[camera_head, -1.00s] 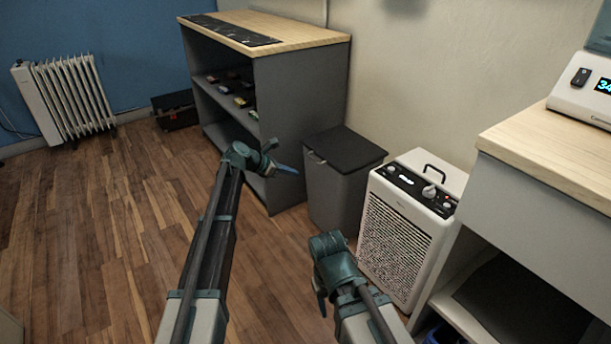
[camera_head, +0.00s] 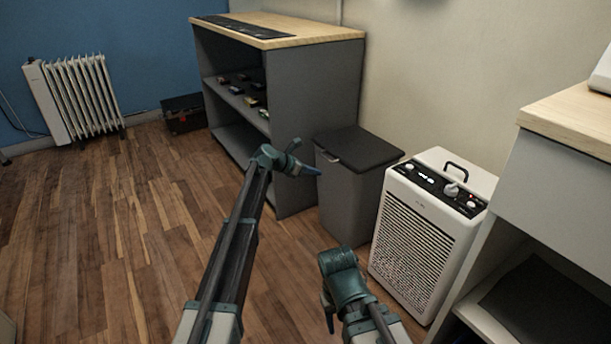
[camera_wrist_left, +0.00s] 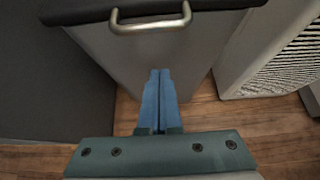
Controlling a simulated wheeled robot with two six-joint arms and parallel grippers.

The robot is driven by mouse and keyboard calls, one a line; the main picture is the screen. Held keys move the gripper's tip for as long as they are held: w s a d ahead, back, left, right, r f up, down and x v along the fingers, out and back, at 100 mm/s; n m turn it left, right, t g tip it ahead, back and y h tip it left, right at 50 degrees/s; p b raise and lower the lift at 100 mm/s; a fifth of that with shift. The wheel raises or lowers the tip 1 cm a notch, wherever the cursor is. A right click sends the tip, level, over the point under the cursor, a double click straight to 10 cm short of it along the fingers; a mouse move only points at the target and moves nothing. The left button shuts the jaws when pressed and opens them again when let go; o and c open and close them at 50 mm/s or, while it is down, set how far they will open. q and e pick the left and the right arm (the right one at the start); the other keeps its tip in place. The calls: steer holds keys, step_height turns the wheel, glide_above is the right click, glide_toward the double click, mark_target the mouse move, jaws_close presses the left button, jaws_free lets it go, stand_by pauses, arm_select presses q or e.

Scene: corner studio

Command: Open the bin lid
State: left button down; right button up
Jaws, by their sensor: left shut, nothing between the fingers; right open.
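The bin (camera_head: 347,205) is a grey box standing on the floor, with a flat dark lid (camera_head: 358,148) that lies closed on top. A small metal handle (camera_head: 328,155) is at the lid's front edge; it also shows in the left wrist view (camera_wrist_left: 150,24). My left gripper (camera_head: 316,172) is in front of the bin, just below the handle in the picture. In the left wrist view its blue fingers (camera_wrist_left: 158,75) are shut together and empty, pointing at the bin's front, apart from the handle. My right gripper (camera_head: 328,312) hangs low, nearer to me; its fingers are partly hidden.
A grey shelf unit (camera_head: 315,110) with a wooden top stands left of the bin. A white heater-like appliance (camera_head: 420,240) stands close on the bin's right. A wooden-topped counter (camera_head: 570,110) is at far right. Open wooden floor (camera_head: 120,240) lies to the left.

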arm_select(q)
steer(key=shift+w+d+r+p, duration=0.3)
steer(key=shift+d+r+p, duration=0.15)
steer(key=shift+r+p, duration=0.45)
steer(key=shift+w+d+r+p, duration=0.35)
steer(key=shift+r+p, duration=0.3)
steer(key=shift+p, duration=0.35)
steer(key=shift+d, duration=0.1)
steer(key=shift+r, duration=0.1)
